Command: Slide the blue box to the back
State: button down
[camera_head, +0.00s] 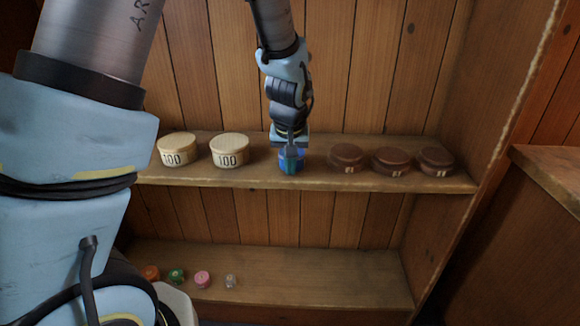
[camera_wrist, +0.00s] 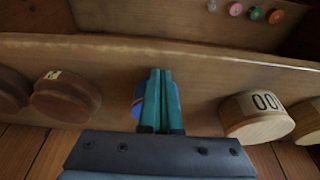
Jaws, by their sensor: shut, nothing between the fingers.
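The blue box (camera_head: 283,157) is a small, rounded blue piece on the upper shelf (camera_head: 250,180), between the pale and the dark brown round boxes. My gripper (camera_head: 291,165) reaches down to it from above, its green fingers overlapping the box in the head view. In the wrist view the fingers (camera_wrist: 159,72) are closed together and hide most of the blue box (camera_wrist: 137,105); a blue sliver shows at their left. Nothing is held between them. Whether the fingers touch the box I cannot tell.
Two pale boxes marked 100 (camera_head: 177,147) (camera_head: 230,149) stand to the left. Three dark brown boxes (camera_head: 347,157) (camera_head: 391,161) (camera_head: 436,160) stand to the right. Several small coloured spools (camera_head: 203,279) sit on the lower shelf. A plank wall (camera_head: 350,80) closes the back.

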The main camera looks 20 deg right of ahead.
jog(key=w+d, duration=0.2)
jog(key=w, duration=0.2)
jog(key=w+d+p, duration=0.1)
jog(key=w, duration=0.3)
jog(key=w+d, duration=0.2)
jog(key=w, duration=0.2)
jog(key=shift+w+d+p, duration=0.1)
jog(key=shift+d+p, duration=0.2)
jog(key=shift+d, duration=0.05)
